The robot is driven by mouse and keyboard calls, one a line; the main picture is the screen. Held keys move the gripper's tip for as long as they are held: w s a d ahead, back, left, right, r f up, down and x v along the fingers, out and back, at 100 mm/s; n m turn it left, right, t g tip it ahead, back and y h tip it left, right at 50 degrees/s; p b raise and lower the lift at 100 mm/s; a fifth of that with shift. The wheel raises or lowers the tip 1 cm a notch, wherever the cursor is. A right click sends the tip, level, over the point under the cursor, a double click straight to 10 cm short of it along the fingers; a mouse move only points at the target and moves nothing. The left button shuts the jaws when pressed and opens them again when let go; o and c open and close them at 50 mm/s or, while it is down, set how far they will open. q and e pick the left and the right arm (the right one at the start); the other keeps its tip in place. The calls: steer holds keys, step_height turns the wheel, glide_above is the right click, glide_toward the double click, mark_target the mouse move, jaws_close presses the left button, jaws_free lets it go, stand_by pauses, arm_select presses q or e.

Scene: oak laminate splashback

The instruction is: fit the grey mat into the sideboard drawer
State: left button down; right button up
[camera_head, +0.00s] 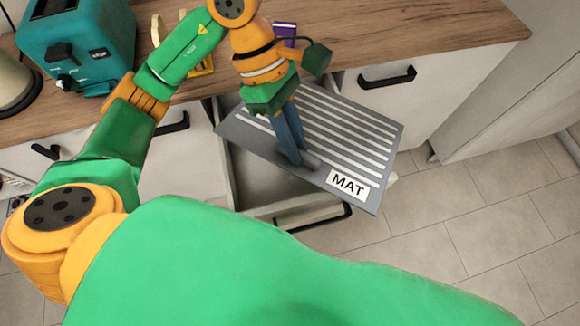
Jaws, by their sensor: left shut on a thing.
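The grey mat (335,130), a flat ribbed panel with a white MAT label (347,184), is held tilted above an open drawer (265,183) in the head view. My left gripper (295,160) is shut on the mat near its front-left edge, fingers pointing down. The mat lies askew over the drawer, its right part sticking out past the drawer's side over the floor. The mat hides much of the drawer's inside. Its front wall and dark handle (325,217) show below. My right gripper is not in view.
A teal toaster (78,42) stands on the wooden worktop (425,30) at the left. A purple item (284,31) and a yellow item (203,66) are near the arm. Closed drawers with dark handles (387,77) flank the open one. Tiled floor (470,215) is clear at right.

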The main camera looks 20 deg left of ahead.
arm_select(q)
steer(key=n, duration=0.1)
steer(key=n+t, duration=0.1)
steer(key=shift+s+d+f+n+h, duration=0.1)
steer(key=shift+d+n+h, duration=0.2)
steer(key=shift+n+h, duration=0.1)
steer(key=n+t, duration=0.2)
steer(key=n, duration=0.1)
steer(key=n+b, duration=0.1)
steer(key=n, duration=0.1)
steer(key=shift+d+r+t, duration=0.35)
steer(key=shift+r+t, duration=0.05)
steer(key=shift+n, duration=0.3)
step_height(320, 180, down, 18)
steer(key=b, duration=0.2)
steer(key=shift+b, duration=0.4)
steer(key=c, duration=0.8)
jaws_free()
steer(key=shift+r, duration=0.1)
steer(key=p+v, duration=0.1)
steer(key=v, duration=1.1)
